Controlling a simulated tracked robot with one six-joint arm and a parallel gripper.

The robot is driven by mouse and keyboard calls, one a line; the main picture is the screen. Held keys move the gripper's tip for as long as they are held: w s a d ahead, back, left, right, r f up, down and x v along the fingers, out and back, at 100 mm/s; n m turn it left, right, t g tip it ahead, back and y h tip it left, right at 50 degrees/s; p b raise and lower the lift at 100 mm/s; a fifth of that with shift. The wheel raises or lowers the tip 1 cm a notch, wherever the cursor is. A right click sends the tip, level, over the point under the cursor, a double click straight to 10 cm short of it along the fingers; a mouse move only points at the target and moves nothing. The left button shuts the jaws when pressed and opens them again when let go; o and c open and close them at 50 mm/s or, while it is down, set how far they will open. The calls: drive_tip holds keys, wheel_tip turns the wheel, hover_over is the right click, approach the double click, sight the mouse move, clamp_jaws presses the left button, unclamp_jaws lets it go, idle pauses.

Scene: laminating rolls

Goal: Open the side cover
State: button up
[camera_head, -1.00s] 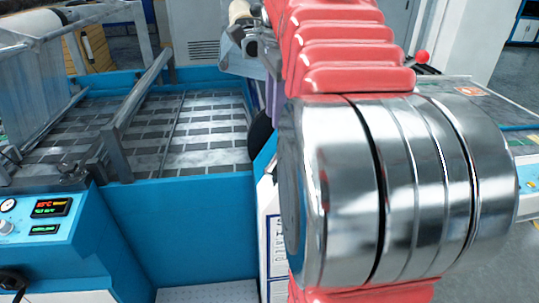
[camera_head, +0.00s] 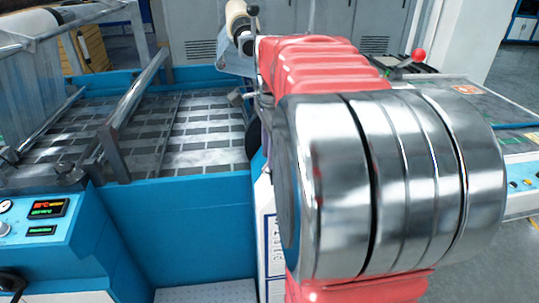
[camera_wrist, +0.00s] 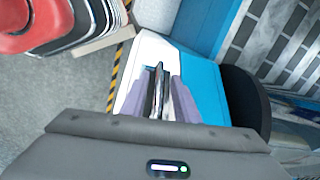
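My gripper (camera_wrist: 162,97) shows in the wrist view with two purple-grey fingers pointing at the machine's white side panel (camera_wrist: 142,68). Thin metallic parts lie between the fingers. I cannot tell whether they belong to the gripper or to a handle, nor whether the fingers touch the panel. In the head view, the white side (camera_head: 272,240) of the blue machine shows as a narrow strip with a label. My arm hides the rest of it and most of the gripper. I cannot make out the side cover's edges or whether it is open.
A blue laminating machine (camera_head: 190,225) with a printed sheet (camera_head: 205,140) and a control panel (camera_head: 45,212) stands at left. A black rounded part (camera_wrist: 245,100) is right of my fingers. Yellow-black floor tape (camera_wrist: 118,75) runs beside the machine. Another machine (camera_head: 518,150) stands at right.

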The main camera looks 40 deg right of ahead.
drive_tip(key=shift+f, duration=0.35)
drive_tip(key=shift+c, duration=0.3)
clamp_jaws()
drive_tip(key=shift+r, duration=0.1)
drive_tip(key=shift+a, duration=0.1)
